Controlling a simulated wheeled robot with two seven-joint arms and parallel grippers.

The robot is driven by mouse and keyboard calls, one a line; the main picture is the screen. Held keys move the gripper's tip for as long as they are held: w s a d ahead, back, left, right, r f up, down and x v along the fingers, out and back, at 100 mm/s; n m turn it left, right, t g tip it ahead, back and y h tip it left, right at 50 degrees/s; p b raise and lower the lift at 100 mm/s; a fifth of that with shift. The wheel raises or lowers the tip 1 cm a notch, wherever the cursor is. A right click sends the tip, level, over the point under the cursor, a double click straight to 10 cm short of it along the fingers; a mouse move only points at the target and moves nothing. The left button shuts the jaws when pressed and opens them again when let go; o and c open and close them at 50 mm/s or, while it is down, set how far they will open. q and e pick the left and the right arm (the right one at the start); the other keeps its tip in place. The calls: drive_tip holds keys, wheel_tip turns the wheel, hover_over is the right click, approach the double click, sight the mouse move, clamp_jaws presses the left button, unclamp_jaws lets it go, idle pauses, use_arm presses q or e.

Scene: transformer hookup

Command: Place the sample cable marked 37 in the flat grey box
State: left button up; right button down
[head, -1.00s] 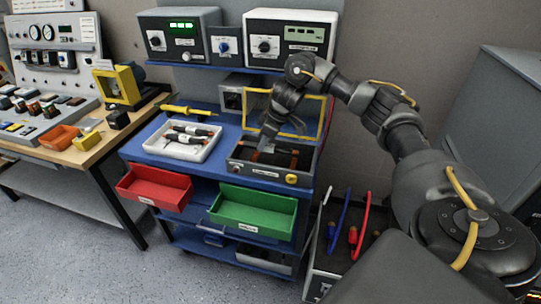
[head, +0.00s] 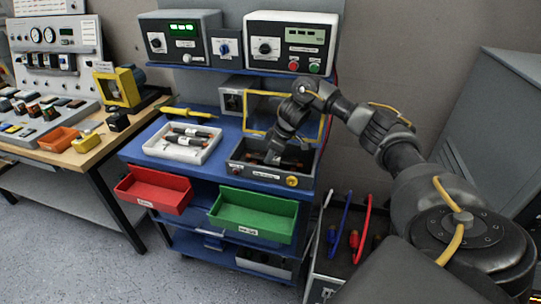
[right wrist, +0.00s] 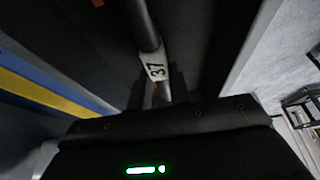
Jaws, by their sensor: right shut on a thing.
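The flat grey box (head: 262,176) stands open on the right of the blue trolley's top, with a label and a yellow knob on its front. My right gripper (head: 272,156) reaches down into or just over its opening. It is shut on the sample cable marked 37 (right wrist: 155,70); the white tag and dark cable show between the fingers in the right wrist view. I cannot tell whether the cable touches the box floor. Dark pieces with orange ends lie inside the box, partly hidden by the gripper. My left gripper is not in view.
A white tray (head: 151,150) with more cables stands left of the box. A yellow frame (head: 322,122) rises behind it. Red (head: 152,203) and green (head: 250,234) bins hang below the front edge. Instruments (head: 290,40) sit on the shelf above.

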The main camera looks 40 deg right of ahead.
sight(284, 160)
drive_tip(key=c, duration=1.3)
unclamp_jaws()
drive_tip(key=shift+f, duration=0.2)
drive_tip(key=shift+r, duration=0.1)
drive_tip(key=shift+r, duration=0.25)
drive_tip(key=p+v, duration=0.3)
drive_tip(key=v, duration=0.8)
drive_tip(key=shift+s+r, duration=0.15)
drive_tip(key=shift+r, duration=0.15)
drive_tip(key=shift+d, duration=0.1)
